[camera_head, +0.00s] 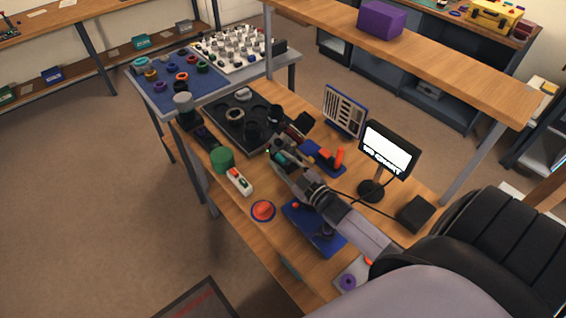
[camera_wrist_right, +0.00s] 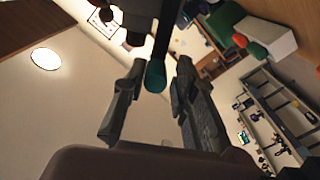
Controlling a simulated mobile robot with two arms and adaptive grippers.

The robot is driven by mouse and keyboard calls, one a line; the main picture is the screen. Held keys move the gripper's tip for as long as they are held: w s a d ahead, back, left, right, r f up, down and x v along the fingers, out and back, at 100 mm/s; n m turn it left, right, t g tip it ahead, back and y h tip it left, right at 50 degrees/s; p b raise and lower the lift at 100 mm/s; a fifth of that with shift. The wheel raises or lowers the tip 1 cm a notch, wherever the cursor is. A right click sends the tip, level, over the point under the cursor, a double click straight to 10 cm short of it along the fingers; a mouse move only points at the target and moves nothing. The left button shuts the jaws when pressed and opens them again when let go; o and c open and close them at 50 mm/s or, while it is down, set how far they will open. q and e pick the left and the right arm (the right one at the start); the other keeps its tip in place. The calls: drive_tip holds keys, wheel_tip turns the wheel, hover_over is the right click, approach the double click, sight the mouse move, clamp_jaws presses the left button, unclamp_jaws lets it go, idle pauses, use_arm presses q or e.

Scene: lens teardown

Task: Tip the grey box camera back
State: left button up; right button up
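I cannot surely pick out the grey box camera. A dark box-like unit (camera_head: 303,122) stands at the tray's right edge, just beyond my right gripper (camera_head: 274,154). In the right wrist view my right gripper (camera_wrist_right: 158,95) is open, its two fingers well apart. A teal-ended dark rod (camera_wrist_right: 155,76) shows between the fingertips, with gaps on both sides, so it does not look gripped. Dark round parts (camera_wrist_right: 133,38) hang at the top of that view. What the rod belongs to is cut off. My left gripper is not in view.
A black tray (camera_head: 222,110) with lens parts lies beyond the gripper. A green cylinder (camera_head: 222,160) and a white button box (camera_head: 238,181) stand to its left. A tool rack (camera_head: 345,109), red-and-blue fixture (camera_head: 326,158) and lit screen (camera_head: 386,150) stand to its right.

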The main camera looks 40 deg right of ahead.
drive_tip(key=shift+o, duration=1.2)
drive_tip(key=s+d, duration=0.1)
drive_tip(key=s, duration=1.1)
drive_tip(key=shift+f, duration=0.1)
